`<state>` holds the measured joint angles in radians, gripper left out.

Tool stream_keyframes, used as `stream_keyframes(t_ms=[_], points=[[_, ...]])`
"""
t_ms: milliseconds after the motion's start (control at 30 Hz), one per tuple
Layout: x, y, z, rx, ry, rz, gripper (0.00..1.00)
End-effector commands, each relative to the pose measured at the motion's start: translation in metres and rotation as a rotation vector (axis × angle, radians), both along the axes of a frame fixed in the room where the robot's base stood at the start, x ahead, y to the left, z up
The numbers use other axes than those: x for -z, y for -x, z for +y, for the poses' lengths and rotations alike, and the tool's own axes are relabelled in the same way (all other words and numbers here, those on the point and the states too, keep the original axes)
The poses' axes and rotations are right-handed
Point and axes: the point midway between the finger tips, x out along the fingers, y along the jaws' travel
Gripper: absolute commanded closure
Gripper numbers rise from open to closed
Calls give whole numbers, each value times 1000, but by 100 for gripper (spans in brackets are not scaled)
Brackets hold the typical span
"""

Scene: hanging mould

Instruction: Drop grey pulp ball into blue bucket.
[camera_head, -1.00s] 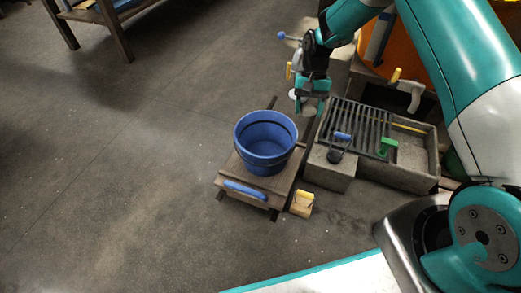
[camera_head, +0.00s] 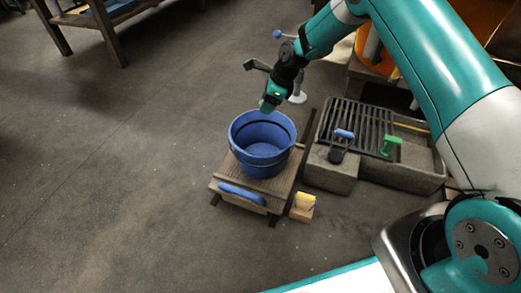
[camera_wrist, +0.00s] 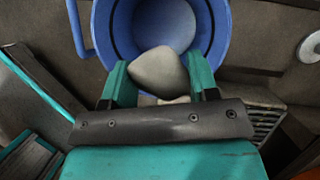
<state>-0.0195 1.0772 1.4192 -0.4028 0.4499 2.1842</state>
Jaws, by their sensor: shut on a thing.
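The blue bucket (camera_head: 262,160) stands upright on a small wooden stand. It appears empty in the head view. My gripper (camera_head: 268,106) is just behind and above the bucket's far rim in the head view. In the wrist view my gripper (camera_wrist: 160,80) is shut on the grey pulp ball (camera_wrist: 160,70), a smooth pale lump between the two teal fingers. The bucket (camera_wrist: 100,25) lies beyond the ball in that view, with the ball overlapping its near rim. The ball is not clearly seen in the head view.
The wooden stand (camera_head: 225,172) carries a blue-handled object (camera_head: 242,193). A yellow-topped block (camera_head: 303,203) sits on the floor beside it. A stone trough with a slatted grate (camera_head: 350,117) and a green-handled tool (camera_head: 391,143) stands to the right. The floor to the left is clear.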

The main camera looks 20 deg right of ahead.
Motion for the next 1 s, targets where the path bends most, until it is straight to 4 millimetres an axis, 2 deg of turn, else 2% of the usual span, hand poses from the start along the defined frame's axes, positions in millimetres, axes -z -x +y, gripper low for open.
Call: stream_keyframes(t_ms=[33, 333, 467, 767, 800, 900, 1000], points=[[11, 0, 0, -1, 0, 0, 70], [44, 0, 0, -2, 0, 0, 70], [50, 0, 0, -2, 0, -1, 70], [49, 0, 0, -2, 0, 0, 70], [49, 0, 0, -2, 0, 0, 37], [49, 0, 0, -2, 0, 0, 16], [49, 0, 0, -2, 1, 1, 16]])
